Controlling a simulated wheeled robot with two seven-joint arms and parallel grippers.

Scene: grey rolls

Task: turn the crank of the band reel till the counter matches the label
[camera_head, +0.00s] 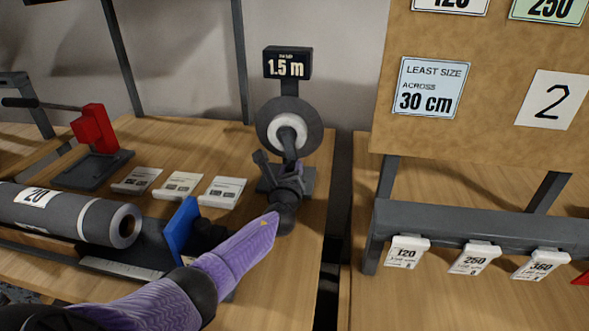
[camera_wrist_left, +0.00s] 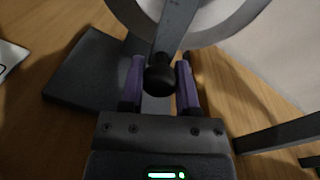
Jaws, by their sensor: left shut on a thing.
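The band reel (camera_head: 272,122) is a dark grey disc with a white hub, standing on a dark base at the back of the wooden table. Its counter (camera_head: 288,63) above reads 1.5 m. My left gripper (camera_head: 289,170) is at the front of the reel, below the hub. In the left wrist view, its purple fingers (camera_wrist_left: 159,82) are shut on the black round knob of the crank (camera_wrist_left: 160,78), whose grey arm runs up across the reel. My right gripper is not in view. I cannot tell which label belongs to the reel.
A grey roll (camera_head: 65,215) marked 20 lies at left by a blue plate (camera_head: 180,232). Three label cards (camera_head: 179,186) lie left of the reel. A red device (camera_head: 93,128) stands behind. A board at right bears a "LEAST SIZE ACROSS 30 cm" card (camera_head: 431,88); tags (camera_head: 407,250) hang below.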

